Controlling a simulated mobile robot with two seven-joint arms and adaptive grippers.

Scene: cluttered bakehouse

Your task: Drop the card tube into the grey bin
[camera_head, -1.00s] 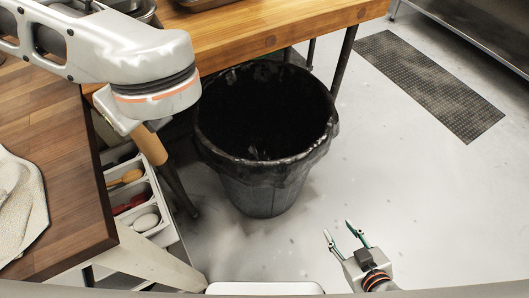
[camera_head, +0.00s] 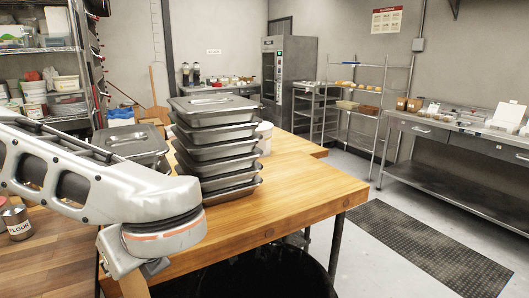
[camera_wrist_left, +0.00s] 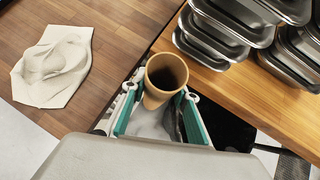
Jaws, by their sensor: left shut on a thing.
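The brown card tube (camera_wrist_left: 152,98) is upright between the green-lined fingers of my left gripper (camera_wrist_left: 160,100) in the left wrist view, its hollow end facing the camera. The gripper is shut on it. In the head view only part of the tube (camera_head: 133,284) shows, under my left wrist at the bottom edge. The bin (camera_head: 262,278) shows there as a dark, black-lined opening to the right of the tube, cut off by the bottom edge. In the left wrist view a dark part of the bin (camera_wrist_left: 232,132) lies right of the gripper. My right gripper is out of view.
Stacked steel pans (camera_head: 215,150) stand on the wooden table (camera_head: 290,190) behind the bin. A cloth (camera_wrist_left: 55,68) lies on the wooden top at left in the wrist view. A flour tin (camera_head: 18,222) stands at far left. Open floor and a dark mat (camera_head: 430,250) lie to the right.

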